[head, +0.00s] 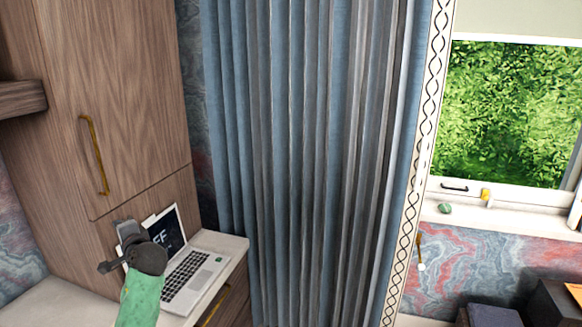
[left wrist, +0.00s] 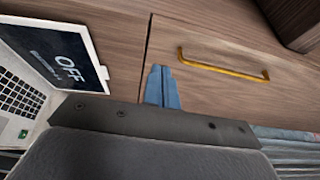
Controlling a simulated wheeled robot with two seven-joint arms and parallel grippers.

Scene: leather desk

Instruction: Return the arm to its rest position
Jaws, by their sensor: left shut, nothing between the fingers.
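My left arm (head: 139,300), in a green sleeve, comes up from the bottom of the head view. My left gripper (head: 127,229) is at its end, in front of the wooden cabinet and overlapping the left part of the laptop (head: 196,277) in the picture. In the left wrist view the blue fingers (left wrist: 161,86) are together, with nothing between them. They point at the wooden cabinet front. The open laptop also shows in the left wrist view (left wrist: 70,58), at left, with "OFF" on its screen. My right gripper is not in view.
A tall wooden cabinet (head: 125,90) with a brass handle (head: 95,155) stands at left. The laptop rests on a white desktop (head: 232,243). Blue-grey curtains (head: 310,150) hang in the middle. A windowsill (head: 500,216) with small objects and dark boxes (head: 494,316) are at right.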

